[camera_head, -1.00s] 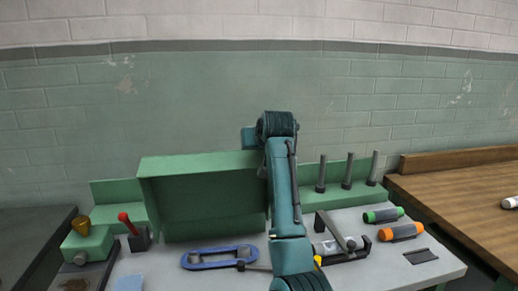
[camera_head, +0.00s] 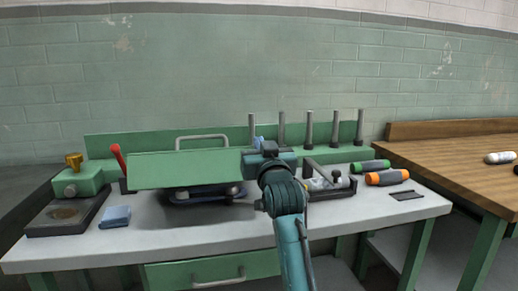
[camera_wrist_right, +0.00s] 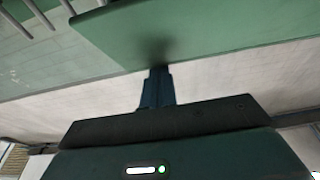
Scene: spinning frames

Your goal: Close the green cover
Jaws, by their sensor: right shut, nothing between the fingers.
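The green cover (camera_head: 185,169) is a flat green panel over the middle of the workbench. It is tilted forward and partly lowered, with a gap beneath its front edge. A blue oval part (camera_head: 203,191) shows under it. My right gripper (camera_head: 250,157) is at the cover's right end. In the right wrist view its shut fingers (camera_wrist_right: 157,88) reach up to the cover (camera_wrist_right: 200,30), close to or touching its surface; I cannot tell which. Nothing is between the fingers. My left gripper is not in view.
Upright grey pegs (camera_head: 308,129) stand behind on the right. A red-handled lever (camera_head: 118,158) is close to the cover's left end. Green (camera_head: 371,166) and orange (camera_head: 387,177) cylinders lie to the right. The front of the grey bench top (camera_head: 190,235) is clear.

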